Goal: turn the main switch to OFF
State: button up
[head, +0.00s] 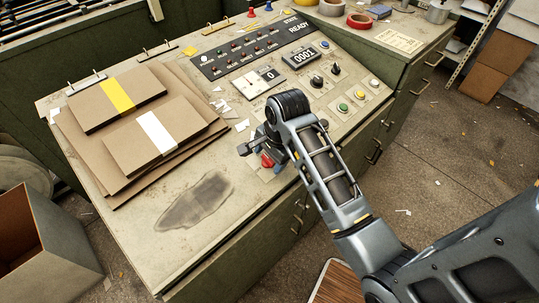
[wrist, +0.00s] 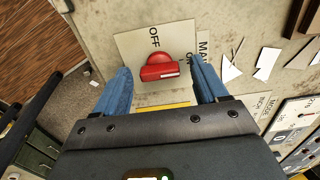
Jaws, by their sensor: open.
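The main switch is a red knob (wrist: 160,68) on a pale plate (wrist: 128,46) marked OFF above it and MAIN and ON to its right, in the wrist view. Its red bar lies roughly left to right, with a white mark near the right end. In the head view part of the red switch (head: 267,161) shows below my gripper (head: 260,147). My gripper's blue fingers (wrist: 161,66) are open, one on each side of the knob, with visible gaps. Whether they are down at the knob's height I cannot tell.
Stacked greyboard sheets (head: 185,110) lie on the desk's left. A sloped panel (head: 325,75) with lamps, knobs and buttons stands beyond my gripper. Paper scraps (wrist: 267,60) lie near the switch. The desk front is clear.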

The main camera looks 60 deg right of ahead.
jog(key=shift+c, duration=0.2)
jog(key=c, duration=1)
jog(key=shift+n, duration=0.3)
jog(key=n, duration=0.3)
jog(key=shift+n, duration=0.4)
jog(key=n, duration=0.9)
jog(key=shift+n, duration=2.2)
